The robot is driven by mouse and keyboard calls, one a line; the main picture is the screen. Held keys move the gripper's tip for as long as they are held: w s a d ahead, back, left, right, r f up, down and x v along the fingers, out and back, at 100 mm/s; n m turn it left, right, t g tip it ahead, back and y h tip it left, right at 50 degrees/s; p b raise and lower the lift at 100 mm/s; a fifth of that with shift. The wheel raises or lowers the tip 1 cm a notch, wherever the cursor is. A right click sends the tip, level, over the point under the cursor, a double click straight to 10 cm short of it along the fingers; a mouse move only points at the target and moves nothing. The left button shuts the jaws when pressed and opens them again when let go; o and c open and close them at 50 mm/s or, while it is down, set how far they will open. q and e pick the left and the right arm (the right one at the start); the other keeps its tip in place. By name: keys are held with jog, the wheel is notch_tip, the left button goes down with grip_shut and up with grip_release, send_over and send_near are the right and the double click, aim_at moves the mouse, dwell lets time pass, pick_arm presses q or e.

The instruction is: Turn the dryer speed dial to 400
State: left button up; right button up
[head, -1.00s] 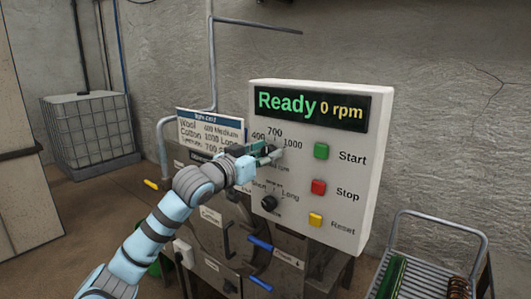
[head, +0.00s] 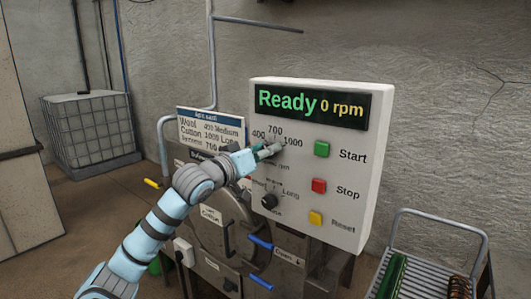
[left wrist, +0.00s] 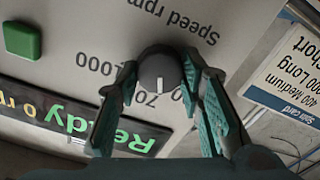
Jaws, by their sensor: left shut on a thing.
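The dark round speed dial (left wrist: 158,66) is on the white control panel (head: 341,222), below the display (head: 311,105) reading "Ready 0 rpm". My left gripper (head: 272,151) reaches it from the left. In the left wrist view, which shows the panel upside down, its two green fingers (left wrist: 160,76) are shut on the dial's sides. The dial's white mark points down in that view, toward the partly covered 700 label. The 1000 label is to the left; the 400 label is at least partly covered by a finger there, but shows in the head view (head: 259,135). My right gripper is out of view.
A lower dial (head: 269,201) sits below the speed dial. Green Start (head: 321,149), red Stop (head: 319,186) and yellow Reset (head: 316,217) buttons are to its right. A spin card (head: 211,129) stands behind my left forearm. A metal cart (head: 428,265) is at lower right.

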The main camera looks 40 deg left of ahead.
pick_arm(q)
jog(key=shift+a+f+n+b, duration=0.1)
jog(key=shift+n+b, duration=0.7)
jog(key=shift+n, duration=2.8)
jog(key=o, duration=1.1)
jog(key=shift+o, duration=0.2)
